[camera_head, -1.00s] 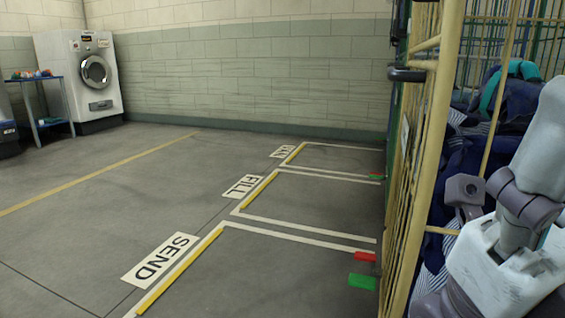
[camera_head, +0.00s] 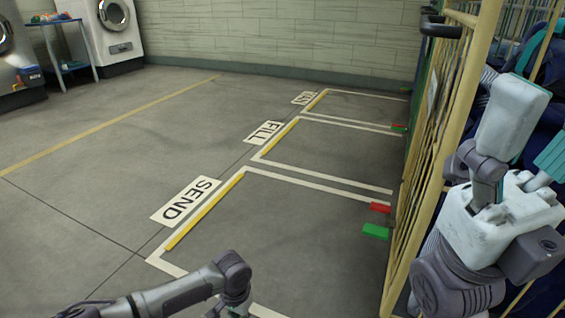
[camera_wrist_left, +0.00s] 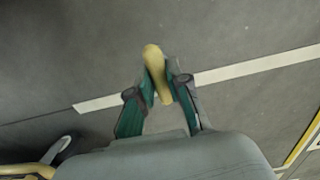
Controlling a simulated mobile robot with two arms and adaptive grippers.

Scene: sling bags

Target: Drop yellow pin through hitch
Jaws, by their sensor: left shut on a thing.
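My left gripper (camera_wrist_left: 158,95) shows in the left wrist view with its teal-lined fingers shut on the yellow pin (camera_wrist_left: 152,62). The pin's rounded end sticks out beyond the fingertips, over grey floor with a white line. In the head view only links of my left arm show at the bottom; its gripper and the pin are out of frame. My right arm stands at the right, by the cage. A teal piece at its right edge may be part of my right gripper (camera_head: 552,157), but its opening is unclear. I cannot make out a hitch for certain.
A yellow barred cage (camera_head: 440,150) with dark blue bags stands at the right, with a black bracket (camera_head: 440,27) on top. Red (camera_head: 380,208) and green (camera_head: 375,231) blocks lie beside it. Marked floor bays are empty. Washers (camera_head: 105,35) and a blue table (camera_head: 62,45) stand far left.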

